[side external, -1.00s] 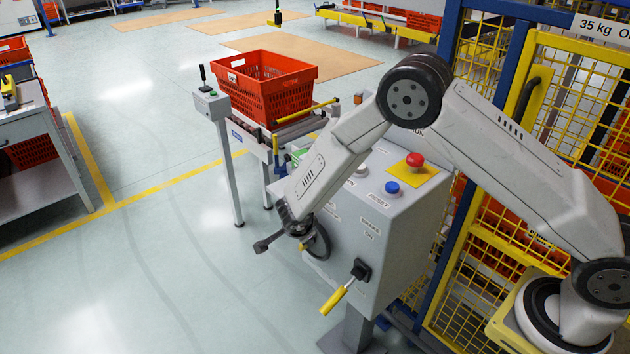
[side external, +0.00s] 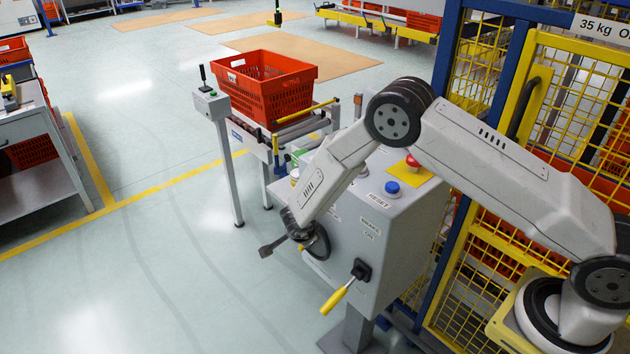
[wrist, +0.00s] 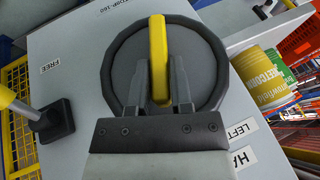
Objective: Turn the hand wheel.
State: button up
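The hand wheel (wrist: 205,62) is a dark round disc with a thick rim and a yellow grip (wrist: 158,50) standing across it. It is mounted on the front of a grey control box. My gripper (wrist: 160,75) is at the wheel, its two grey fingers on either side of the yellow grip and close against it. In the side external view, the wheel (side external: 320,244) is partly hidden behind my gripper (side external: 301,242), at the box's left front.
A lever with a yellow handle (side external: 334,301) juts from the box (side external: 385,245) right of the wheel. A blue button (side external: 392,187) and a red button (side external: 412,161) are on top. A red crate (side external: 268,88) stands on rollers behind. Yellow mesh fencing (side external: 480,245) is at the right.

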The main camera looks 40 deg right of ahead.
grip_shut()
dwell(1.1)
